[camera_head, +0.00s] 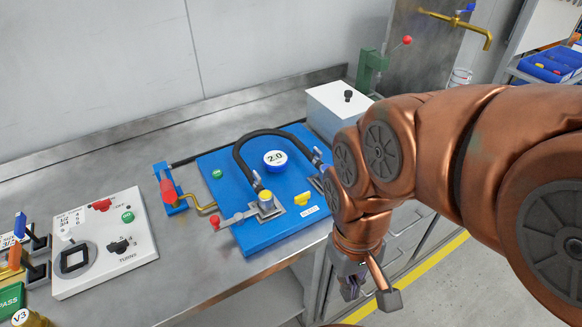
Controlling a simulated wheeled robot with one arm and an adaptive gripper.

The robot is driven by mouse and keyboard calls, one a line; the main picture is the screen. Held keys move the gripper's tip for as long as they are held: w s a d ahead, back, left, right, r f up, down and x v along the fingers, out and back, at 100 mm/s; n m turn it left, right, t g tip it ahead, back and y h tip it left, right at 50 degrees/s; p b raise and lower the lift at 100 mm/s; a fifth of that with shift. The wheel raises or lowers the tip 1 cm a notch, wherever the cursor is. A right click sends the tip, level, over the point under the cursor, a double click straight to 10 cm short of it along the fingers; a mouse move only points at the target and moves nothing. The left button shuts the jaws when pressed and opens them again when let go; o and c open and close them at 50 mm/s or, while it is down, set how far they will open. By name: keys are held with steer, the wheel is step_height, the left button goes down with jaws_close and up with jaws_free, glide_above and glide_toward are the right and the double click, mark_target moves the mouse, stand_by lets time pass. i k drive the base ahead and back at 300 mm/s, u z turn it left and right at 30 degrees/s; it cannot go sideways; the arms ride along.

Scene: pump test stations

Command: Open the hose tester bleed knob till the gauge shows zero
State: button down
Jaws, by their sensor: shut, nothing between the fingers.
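The hose tester is a blue panel (254,238) on the metal bench, with a black hose (243,151) arched over it. Its round gauge (275,158) has a white face that seems to read 2.0. The yellow bleed knob (302,198) sits near the panel's front right corner, above a small white label. My gripper (350,290) points down in front of the bench edge, to the right of and nearer than the knob. It is shut and empty, apart from the knob. My arm covers the area right of the panel.
A white panel (128,262) with knobs and a green button stands left. A blue and red hand pump (168,190) with a brass pipe adjoins the tester. A light grey box (325,120) stands behind it. Bare bench (190,290) lies in front.

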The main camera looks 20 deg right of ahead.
mark_target(301, 200)
steer(key=k, duration=1.3)
steer(key=u, duration=0.25)
steer(key=i, duration=0.85)
steer(key=u, duration=0.35)
